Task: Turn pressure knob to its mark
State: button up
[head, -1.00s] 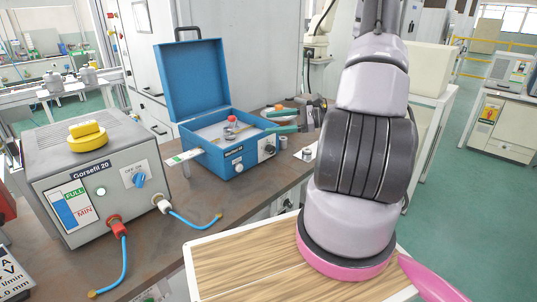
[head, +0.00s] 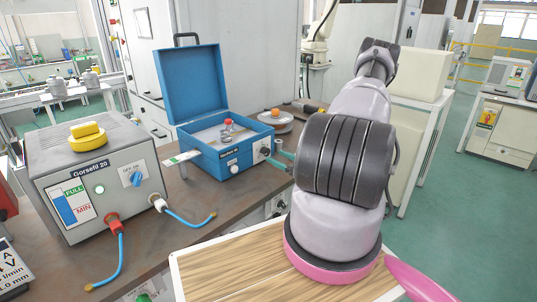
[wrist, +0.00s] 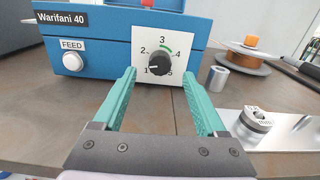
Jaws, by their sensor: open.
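A black knob (wrist: 159,64) sits on a white plate on the front of the blue box labelled Warifani 40 (wrist: 92,40). The knob's white pointer line seems to be near 1. The knob is also in the head view (head: 265,150), small. My gripper (wrist: 157,76) has teal fingers, open and empty, in front of the plate. Its fingertips lie low on either side of the knob, apart from it. In the head view, my arm hides most of my gripper (head: 280,156).
A white FEED button (wrist: 72,62) is left of the knob. A small metal cylinder (wrist: 216,78) and an orange-topped spool (wrist: 246,55) stand to the right. A metal plate with a round part (wrist: 256,119) lies near the right finger. The grey Gorsefil 20 unit (head: 92,165) stands left.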

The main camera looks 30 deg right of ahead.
aim_at(268, 152)
jog(key=shift+x, duration=2.7)
grip_shut()
